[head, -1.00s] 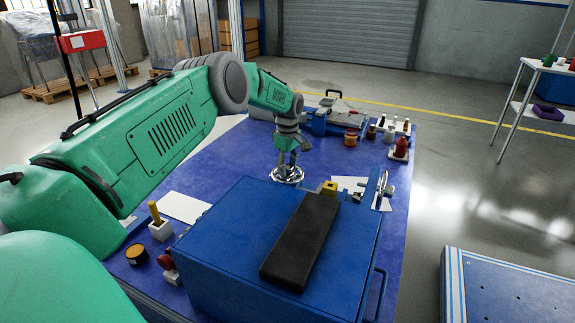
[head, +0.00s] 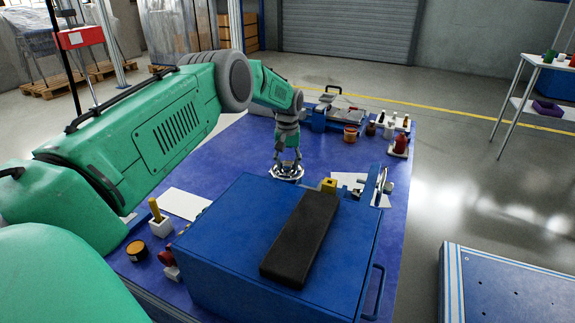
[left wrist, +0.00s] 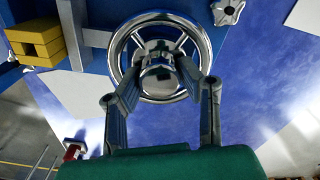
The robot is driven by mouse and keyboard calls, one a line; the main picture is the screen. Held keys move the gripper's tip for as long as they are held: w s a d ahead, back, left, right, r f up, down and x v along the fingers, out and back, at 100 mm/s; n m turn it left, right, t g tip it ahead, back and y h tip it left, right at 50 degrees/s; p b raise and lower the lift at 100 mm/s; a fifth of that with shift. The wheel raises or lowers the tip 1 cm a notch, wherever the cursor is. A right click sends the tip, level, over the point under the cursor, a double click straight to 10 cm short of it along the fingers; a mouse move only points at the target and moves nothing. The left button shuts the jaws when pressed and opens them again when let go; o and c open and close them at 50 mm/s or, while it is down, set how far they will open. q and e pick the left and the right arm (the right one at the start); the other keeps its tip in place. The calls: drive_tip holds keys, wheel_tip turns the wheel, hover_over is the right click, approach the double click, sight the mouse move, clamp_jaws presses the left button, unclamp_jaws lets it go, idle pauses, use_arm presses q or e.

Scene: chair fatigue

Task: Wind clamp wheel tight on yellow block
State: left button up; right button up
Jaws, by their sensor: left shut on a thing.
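The chrome clamp wheel (head: 287,174) lies flat beyond the blue box, and it fills the upper middle of the left wrist view (left wrist: 120,50). My left gripper (head: 287,164) comes down on it from above. In the left wrist view its fingers (left wrist: 158,70) are shut on the wheel's central hub, inside the rim. The yellow block (head: 328,185) is just right of the wheel, partly hidden behind the box edge. In the left wrist view the block (left wrist: 35,42) is at the upper left, beside a grey bar. Contact between clamp and block cannot be told. My right gripper is not in view.
A large blue box (head: 220,255) with a black pad (head: 300,238) on top stands in front of the wheel. A blue bracket with a metal disc (head: 381,183) is to the right.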

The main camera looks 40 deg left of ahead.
use_arm(q)
drive_tip(key=m, duration=0.5)
drive_tip(key=shift+w+d+r+m, duration=0.1)
drive_tip(key=shift+w+r+m, duration=0.1)
drive_tip(key=shift+m, duration=0.2)
drive_tip(key=m, duration=0.6)
drive_tip(key=m+b, duration=0.1)
drive_tip(key=m, duration=0.5)
drive_tip(key=shift+m, duration=0.3)
drive_tip(key=m, duration=0.5)
drive_tip(key=shift+a+r, duration=0.1)
drive_tip(key=shift+a, duration=0.15)
drive_tip(key=m, duration=0.7)
drive_tip(key=shift+m+b, duration=0.3)
drive_tip(key=shift+b, duration=0.1)
drive_tip(key=m, duration=0.4)
drive_tip(key=shift+m, duration=0.3)
drive_tip(key=shift+m+b, duration=0.4)
drive_tip(key=shift+m, duration=0.5)
drive_tip(key=shift+f+m+b, duration=0.2)
drive_tip(key=shift+m+b, duration=0.65)
drive_tip(key=shift+m, duration=0.25)
drive_tip(key=shift+s+d+m+b, duration=0.1)
drive_tip(key=shift+m+b, duration=1)
drive_tip(key=shift+b, duration=0.3)
